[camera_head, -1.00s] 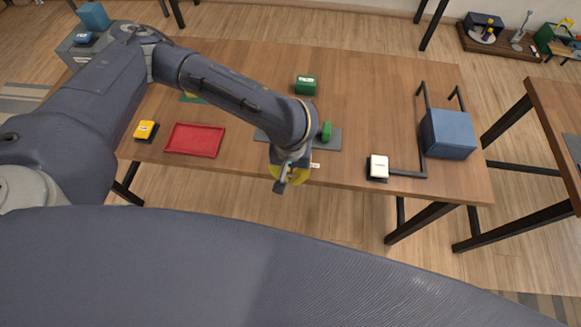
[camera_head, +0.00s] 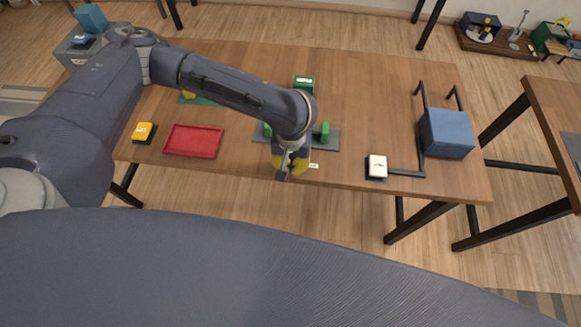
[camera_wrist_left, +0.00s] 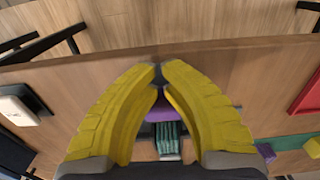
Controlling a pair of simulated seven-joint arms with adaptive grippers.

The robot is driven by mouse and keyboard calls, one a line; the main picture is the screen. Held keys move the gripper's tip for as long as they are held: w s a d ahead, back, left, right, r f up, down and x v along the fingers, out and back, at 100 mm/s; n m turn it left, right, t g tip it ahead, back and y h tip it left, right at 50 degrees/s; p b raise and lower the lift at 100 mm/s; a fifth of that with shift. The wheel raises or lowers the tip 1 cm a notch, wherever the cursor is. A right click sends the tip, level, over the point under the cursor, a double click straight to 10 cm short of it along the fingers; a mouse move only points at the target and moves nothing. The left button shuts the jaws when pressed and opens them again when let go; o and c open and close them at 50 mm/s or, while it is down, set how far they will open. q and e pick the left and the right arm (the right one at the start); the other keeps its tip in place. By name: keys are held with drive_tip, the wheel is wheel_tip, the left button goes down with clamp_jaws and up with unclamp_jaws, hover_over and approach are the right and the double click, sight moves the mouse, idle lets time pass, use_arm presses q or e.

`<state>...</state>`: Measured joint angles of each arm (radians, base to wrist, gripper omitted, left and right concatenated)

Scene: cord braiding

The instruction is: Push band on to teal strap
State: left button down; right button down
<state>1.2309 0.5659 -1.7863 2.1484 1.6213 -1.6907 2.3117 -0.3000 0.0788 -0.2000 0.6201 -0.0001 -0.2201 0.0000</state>
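My left gripper (camera_head: 284,174) is low over the table's front edge, beside the grey board. In the left wrist view its yellow fingers (camera_wrist_left: 160,74) are drawn together at the tips, with a small dark grey bit between them. A purple band (camera_wrist_left: 162,108) shows in the gap behind the tips, partly hidden by the fingers. The teal strap (camera_wrist_left: 168,142), made of several strands, runs just below the band in that view. I cannot tell whether the band is around the strap or touching the fingers. My right gripper is not in view.
The grey board (camera_head: 328,143) carries a green clamp (camera_head: 324,130). A green block (camera_head: 304,84) stands behind it. A red tray (camera_head: 194,141) and a yellow block (camera_head: 144,131) lie left. A white block (camera_head: 376,165) and a blue box (camera_head: 447,133) stand right. The back middle is clear.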

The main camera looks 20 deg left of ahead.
use_arm(q)
drive_tip(key=shift+w, duration=0.7)
idle(0.4)
drive_tip(key=shift+s, duration=0.6)
wheel_tip(320, 180, up, 7)
idle(0.6)
